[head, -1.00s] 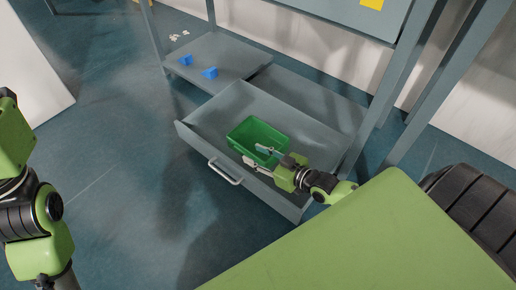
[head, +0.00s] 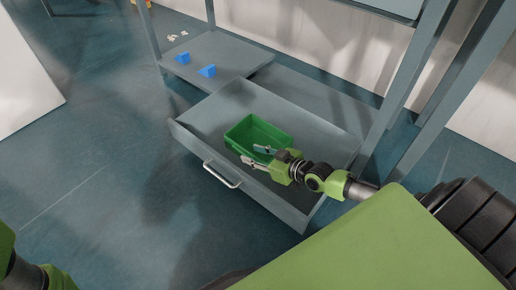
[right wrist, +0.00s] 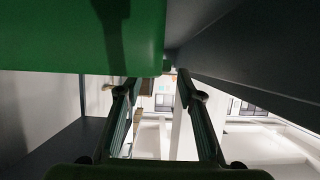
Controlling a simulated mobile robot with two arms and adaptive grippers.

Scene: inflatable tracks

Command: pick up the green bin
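The green bin (head: 252,130) sits in the open grey drawer (head: 199,120), toward its front side. It also fills the upper left of the right wrist view (right wrist: 75,40). My right gripper (head: 257,156) is at the bin's near rim, its two fingers apart. In the head view one finger overlaps the bin's inside and the other shows in front of its near wall. The fingers also look spread in the right wrist view (right wrist: 158,90). I cannot tell whether either finger touches the bin. My left gripper is out of view; only part of my left arm shows.
The drawer's handle (head: 221,175) faces the open floor. Two blue pieces (head: 183,58) (head: 207,70) lie on the grey shelf (head: 222,50) behind the drawer. Grey table legs (head: 408,80) stand to the right. The floor at left is clear.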

